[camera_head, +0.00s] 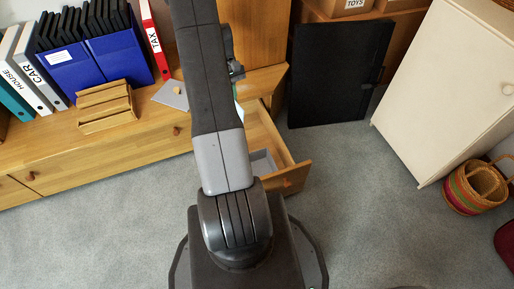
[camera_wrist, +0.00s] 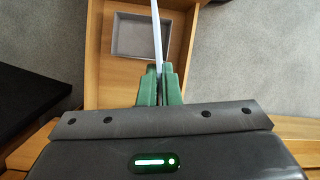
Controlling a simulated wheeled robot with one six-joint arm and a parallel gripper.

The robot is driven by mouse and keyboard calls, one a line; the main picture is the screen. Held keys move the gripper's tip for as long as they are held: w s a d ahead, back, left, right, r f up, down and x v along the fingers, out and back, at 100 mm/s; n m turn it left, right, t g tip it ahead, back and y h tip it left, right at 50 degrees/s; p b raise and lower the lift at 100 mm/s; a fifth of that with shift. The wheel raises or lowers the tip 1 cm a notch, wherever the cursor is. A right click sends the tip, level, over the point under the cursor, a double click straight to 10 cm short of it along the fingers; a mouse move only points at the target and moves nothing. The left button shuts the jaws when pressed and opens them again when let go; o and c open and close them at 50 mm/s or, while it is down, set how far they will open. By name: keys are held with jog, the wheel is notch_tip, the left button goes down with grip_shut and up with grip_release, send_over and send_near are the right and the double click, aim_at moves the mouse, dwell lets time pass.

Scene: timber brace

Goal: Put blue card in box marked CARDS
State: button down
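My gripper (camera_wrist: 160,80) has green fingers, shut on a thin, pale bluish-white sheet (camera_wrist: 157,32) seen edge-on. It may be the blue card, but its face is hidden. The gripper holds it above an open wooden drawer (camera_wrist: 106,80), with a grey tray (camera_wrist: 130,38) inside. In the head view, my arm hides most of the gripper; the open drawer (camera_head: 289,180) and part of the grey tray (camera_head: 263,163) show to the right of the arm. I see no box marked CARDS in either view.
A box marked TOYS (camera_head: 345,7) stands at the top right. Binders, blue files (camera_head: 88,68) and a wooden letter rack (camera_head: 106,107) stand on the cabinet. A black folder (camera_head: 340,75), cream cupboard (camera_head: 455,85) and basket (camera_head: 474,188) are at right. Grey carpet is clear in front.

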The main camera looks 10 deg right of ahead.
jog(key=s+d+f+n+h, duration=0.2)
jog(key=s+f+n, duration=0.2)
jog(key=f+n, duration=0.4)
jog(key=s+d+f+n+h, duration=0.3)
jog(key=f+n, duration=0.5)
jog(key=f, duration=0.6)
jog(key=shift+s+d+f+t, duration=0.2)
jog(key=shift+s+d+t, duration=0.1)
jog(key=shift+s, duration=0.55)
jog(key=shift+b, duration=0.3)
notch_tip(320, 180, down, 14)
jog(key=b, duration=1.1)
jog(key=shift+r, duration=0.15)
jog(key=c, duration=1.1)
grip_release()
